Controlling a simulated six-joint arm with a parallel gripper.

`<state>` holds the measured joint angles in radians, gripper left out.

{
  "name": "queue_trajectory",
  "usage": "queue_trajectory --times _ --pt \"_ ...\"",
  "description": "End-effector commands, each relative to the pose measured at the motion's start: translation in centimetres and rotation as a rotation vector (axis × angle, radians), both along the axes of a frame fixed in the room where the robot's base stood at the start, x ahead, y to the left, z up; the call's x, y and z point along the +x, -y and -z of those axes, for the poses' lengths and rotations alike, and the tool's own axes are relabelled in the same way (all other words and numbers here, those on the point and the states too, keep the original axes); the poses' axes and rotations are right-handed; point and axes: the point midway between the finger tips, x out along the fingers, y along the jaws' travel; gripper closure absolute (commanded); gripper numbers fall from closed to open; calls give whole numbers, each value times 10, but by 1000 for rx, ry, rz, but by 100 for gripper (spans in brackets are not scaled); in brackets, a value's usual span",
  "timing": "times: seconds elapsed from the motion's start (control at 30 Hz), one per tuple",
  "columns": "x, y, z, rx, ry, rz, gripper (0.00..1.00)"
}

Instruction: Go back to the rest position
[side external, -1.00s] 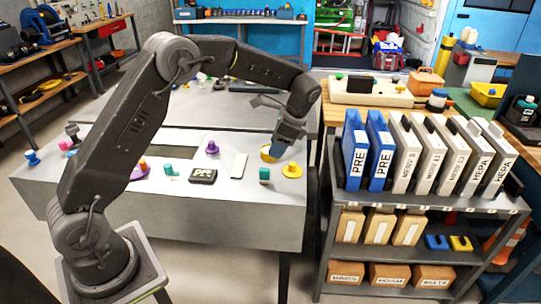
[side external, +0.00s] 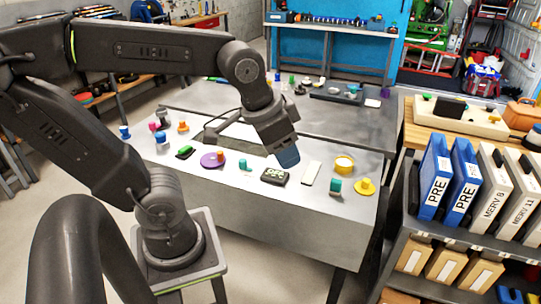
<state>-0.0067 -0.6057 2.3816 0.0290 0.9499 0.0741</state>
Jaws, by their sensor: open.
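My gripper (side external: 287,156) hangs above the front half of the grey work table (side external: 230,210), pointing down. It stands just behind and above a black pad with white lettering (side external: 275,176), with no object visible in it; its fingertips are small and partly hidden in this view. My arm reaches across from the left, its elbow high. Near the gripper on the table are a white bar (side external: 311,173), a yellow ring (side external: 344,164), a teal piece (side external: 335,186) and a yellow knobbed disc (side external: 364,187), all apart from it.
A purple disc (side external: 212,160) and several small coloured pieces lie to the left. A shelf at the right holds blue PRE filters (side external: 434,178), white filters (side external: 490,190) and cardboard boxes (side external: 443,265). The air above the table's right end is free.

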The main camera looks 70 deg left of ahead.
Motion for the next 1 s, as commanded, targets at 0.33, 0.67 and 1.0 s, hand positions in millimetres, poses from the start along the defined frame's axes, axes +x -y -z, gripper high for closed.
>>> queue_trajectory --times 0.33,0.67,1.0 --pt "-26 6 11 -64 79 -67 50" --pt "-26 6 11 -62 77 -65 50" --pt "-26 6 11 -61 77 -65 50"
